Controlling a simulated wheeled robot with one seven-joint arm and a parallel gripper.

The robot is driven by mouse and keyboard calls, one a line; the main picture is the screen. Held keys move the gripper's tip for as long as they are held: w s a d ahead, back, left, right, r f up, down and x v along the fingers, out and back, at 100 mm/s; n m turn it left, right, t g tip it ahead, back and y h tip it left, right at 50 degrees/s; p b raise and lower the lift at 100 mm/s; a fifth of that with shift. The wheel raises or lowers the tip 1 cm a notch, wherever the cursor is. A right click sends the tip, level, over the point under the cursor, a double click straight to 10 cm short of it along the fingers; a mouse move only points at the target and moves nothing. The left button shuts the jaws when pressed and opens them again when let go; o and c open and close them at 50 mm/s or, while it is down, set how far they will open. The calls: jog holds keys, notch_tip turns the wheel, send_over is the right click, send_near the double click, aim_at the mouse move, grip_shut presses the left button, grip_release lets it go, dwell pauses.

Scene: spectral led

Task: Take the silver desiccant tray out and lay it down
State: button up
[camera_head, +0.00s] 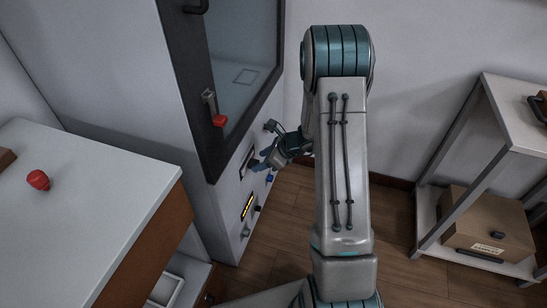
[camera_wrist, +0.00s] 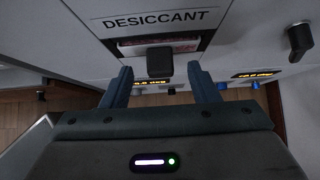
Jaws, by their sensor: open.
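A white cabinet panel carries a DESICCANT label (camera_wrist: 156,20) in the wrist view. Below the label is a slot front (camera_wrist: 185,43) with reddish print, which appears to be the desiccant tray's front. A dark block-like handle (camera_wrist: 160,62) stands out in front of it. My gripper (camera_wrist: 160,78) is open, with one blue finger on each side of the handle and a gap on both sides. In the head view my gripper (camera_head: 268,147) is at the lower cabinet face.
The cabinet's glass door (camera_head: 238,75) with a red-tipped handle (camera_head: 218,120) is above. A white-topped table (camera_head: 95,200) with a red knob (camera_head: 38,180) stands left. A shelf rack (camera_head: 515,110) holding a cardboard box (camera_head: 487,222) stands right.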

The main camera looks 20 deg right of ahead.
jog(key=shift+x, duration=1.25)
grip_shut()
jog(key=c, duration=0.8)
grip_release()
grip_shut()
jog(key=s+d, duration=0.8)
jog(key=d, duration=0.3)
jog(key=shift+s+d+b, duration=0.15)
jog(key=shift+b, duration=0.3)
